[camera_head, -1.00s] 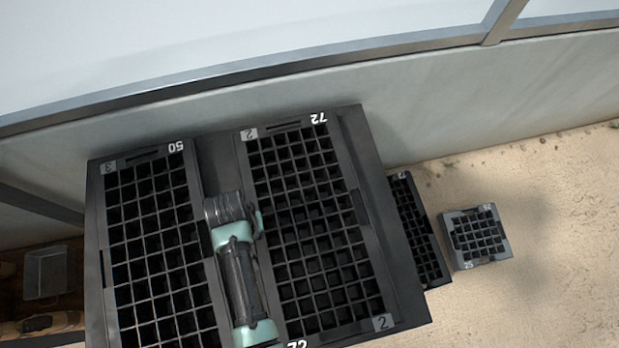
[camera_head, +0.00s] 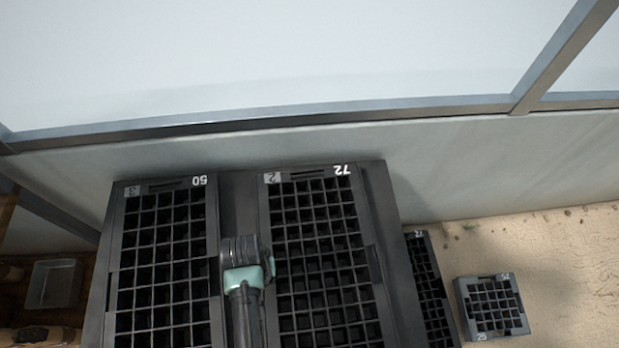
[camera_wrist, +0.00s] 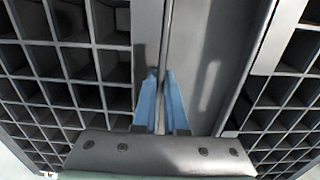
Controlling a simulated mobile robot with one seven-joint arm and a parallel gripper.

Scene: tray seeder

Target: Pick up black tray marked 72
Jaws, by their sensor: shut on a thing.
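The black tray marked 72 (camera_head: 363,215) lies on the right of a dark stand, its number upside down in the head view. It has many square cells and a grey tag with a 2. My gripper (camera_head: 268,266) is at the tray's left long edge, in the gap between two trays. In the wrist view the blue fingers of my gripper (camera_wrist: 160,100) are close together on a thin upright edge, which seems to be the rim of the tray marked 72 (camera_wrist: 148,35). The tray looks flat; whether it is off the stand cannot be told.
A black tray marked 50 (camera_head: 116,255) lies left on the same dark stand (camera_head: 382,200). Another black tray marked 72 (camera_head: 413,238) and a smaller grey tray marked 25 (camera_head: 464,300) are lower, at right. A wall (camera_head: 480,165) runs close behind the stand.

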